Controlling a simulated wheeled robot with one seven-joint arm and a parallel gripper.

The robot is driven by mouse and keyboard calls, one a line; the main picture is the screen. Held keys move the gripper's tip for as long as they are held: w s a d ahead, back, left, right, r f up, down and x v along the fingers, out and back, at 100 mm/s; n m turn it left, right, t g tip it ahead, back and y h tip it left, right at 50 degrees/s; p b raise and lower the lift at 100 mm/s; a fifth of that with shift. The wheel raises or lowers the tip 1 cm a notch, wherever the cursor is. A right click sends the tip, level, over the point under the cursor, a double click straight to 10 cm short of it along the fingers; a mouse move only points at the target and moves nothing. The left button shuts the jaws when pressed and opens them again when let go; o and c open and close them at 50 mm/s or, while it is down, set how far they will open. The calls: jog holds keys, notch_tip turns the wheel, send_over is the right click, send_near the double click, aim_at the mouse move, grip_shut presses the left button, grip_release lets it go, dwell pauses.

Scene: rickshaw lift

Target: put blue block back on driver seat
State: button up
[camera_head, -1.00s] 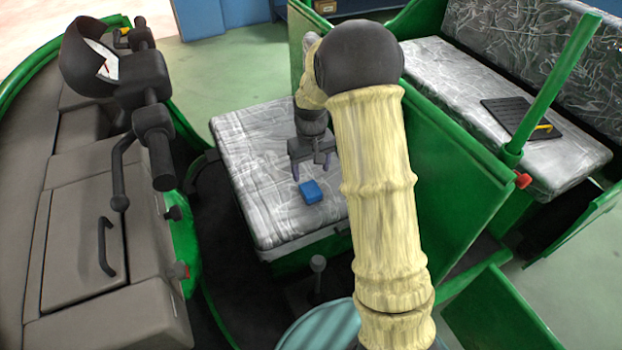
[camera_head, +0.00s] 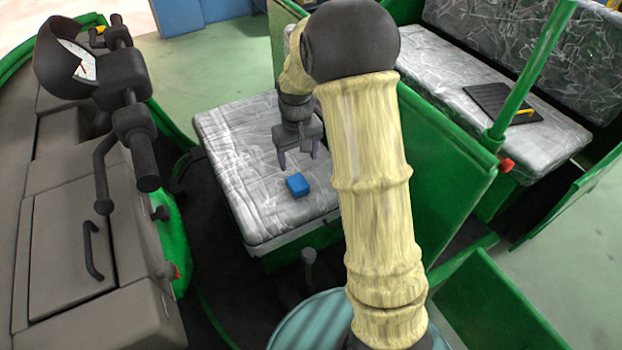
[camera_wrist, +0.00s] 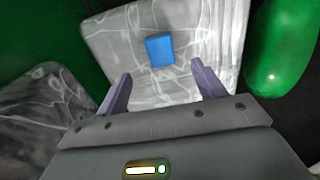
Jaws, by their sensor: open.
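The blue block (camera_head: 298,185) lies on the grey plastic-covered driver seat (camera_head: 235,150), towards its front right part. My gripper (camera_head: 298,158) is open and empty above the seat, just behind the block in the head view. In the wrist view the block (camera_wrist: 160,50) lies on the seat (camera_wrist: 110,45) beyond the open fingertips of my gripper (camera_wrist: 163,82), with no finger touching it.
A green panel (camera_head: 440,160) stands right of the seat, with a rear bench (camera_head: 430,75) behind it holding a black tray (camera_head: 490,97). Handlebars (camera_head: 130,110) and the dashboard (camera_head: 60,220) are at left. The seat's left part is clear.

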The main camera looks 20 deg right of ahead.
jog(key=s+r+m+t, duration=0.1)
jog(key=s+r, duration=0.1)
jog(key=s, duration=0.7)
jog(key=s+r+m+t, duration=0.1)
jog(key=s, duration=0.8)
jog(key=shift+s+r, duration=0.35)
jog(key=shift+c, duration=0.4)
